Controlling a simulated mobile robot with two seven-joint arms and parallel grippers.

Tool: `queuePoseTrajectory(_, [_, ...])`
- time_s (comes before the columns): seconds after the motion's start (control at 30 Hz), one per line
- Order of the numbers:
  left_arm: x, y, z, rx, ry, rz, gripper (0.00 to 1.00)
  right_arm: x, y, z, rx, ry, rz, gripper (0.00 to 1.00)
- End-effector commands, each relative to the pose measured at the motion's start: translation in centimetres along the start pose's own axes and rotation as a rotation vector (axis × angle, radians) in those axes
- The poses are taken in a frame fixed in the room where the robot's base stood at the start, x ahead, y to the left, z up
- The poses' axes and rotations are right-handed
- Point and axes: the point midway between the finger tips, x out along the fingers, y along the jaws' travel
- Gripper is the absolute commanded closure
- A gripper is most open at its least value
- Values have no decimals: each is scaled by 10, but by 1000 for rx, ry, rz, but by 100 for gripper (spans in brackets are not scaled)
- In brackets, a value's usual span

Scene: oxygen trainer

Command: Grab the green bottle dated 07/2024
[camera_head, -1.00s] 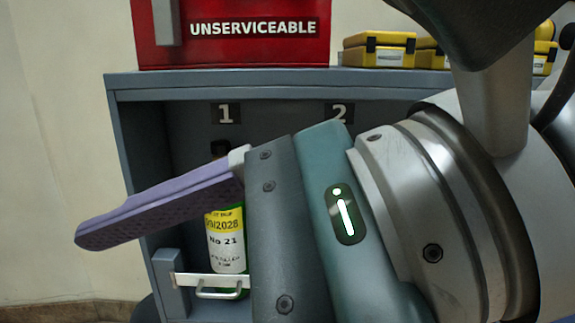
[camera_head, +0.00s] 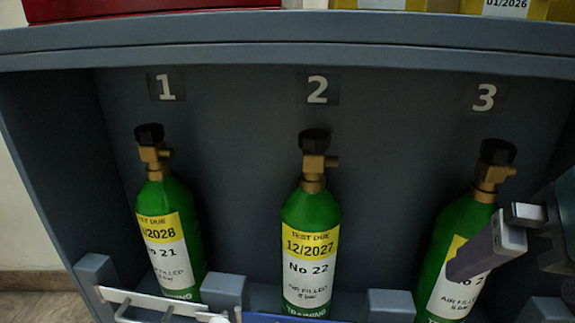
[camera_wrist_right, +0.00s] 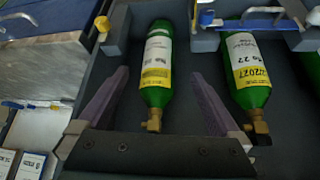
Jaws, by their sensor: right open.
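Three green bottles stand in a cabinet. Under number 1 is bottle No 21 (camera_head: 168,240), its date partly cut off, ending 2028. Under number 2 is bottle No 22 (camera_head: 311,240), dated 12/2027, also in the right wrist view (camera_wrist_right: 240,60). Under number 3 is a third bottle (camera_head: 470,217); a finger of my right gripper (camera_head: 468,262) covers its date in the head view. In the right wrist view this bottle (camera_wrist_right: 158,90) shows between the open, empty fingers of my right gripper (camera_wrist_right: 160,76); its label is too small to read. My left gripper is not in view.
The cabinet (camera_head: 300,48) has a low front with grey blocks (camera_head: 392,305). A white bar (camera_head: 150,303) crosses before bottle No 21, a blue one (camera_head: 275,318) before No 22. A red box (camera_head: 150,8) and yellow cases (camera_head: 500,8) stand on top.

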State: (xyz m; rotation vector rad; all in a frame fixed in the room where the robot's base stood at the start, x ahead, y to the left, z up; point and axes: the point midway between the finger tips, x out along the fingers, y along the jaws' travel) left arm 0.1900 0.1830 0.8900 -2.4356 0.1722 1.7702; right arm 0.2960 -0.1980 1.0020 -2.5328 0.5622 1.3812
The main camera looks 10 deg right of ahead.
Motion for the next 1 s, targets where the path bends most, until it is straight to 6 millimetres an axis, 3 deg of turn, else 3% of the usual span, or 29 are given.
queuePoseTrajectory(0.03, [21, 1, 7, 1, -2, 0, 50, 13, -1, 0, 4, 7, -3, 0])
queuePoseTrajectory(0.1, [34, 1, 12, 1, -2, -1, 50, 16, -1, -6, 4, 6, -6, 0])
queuePoseTrajectory(0.2, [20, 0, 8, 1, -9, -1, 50, 17, 1, -32, 7, 0, 2, 0])
queuePoseTrajectory(0.4, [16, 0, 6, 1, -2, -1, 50, 37, 0, -58, 3, -3, -2, 0])
queuePoseTrajectory(0.6, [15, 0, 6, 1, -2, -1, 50, 45, 0, -70, 3, -3, -3, 0])
queuePoseTrajectory(0.8, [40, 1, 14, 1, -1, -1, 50, 84, 0, -67, 2, -3, -3, 0])
queuePoseTrajectory(1.0, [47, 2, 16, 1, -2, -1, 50, 97, -1, -70, 1, -3, -5, 0])
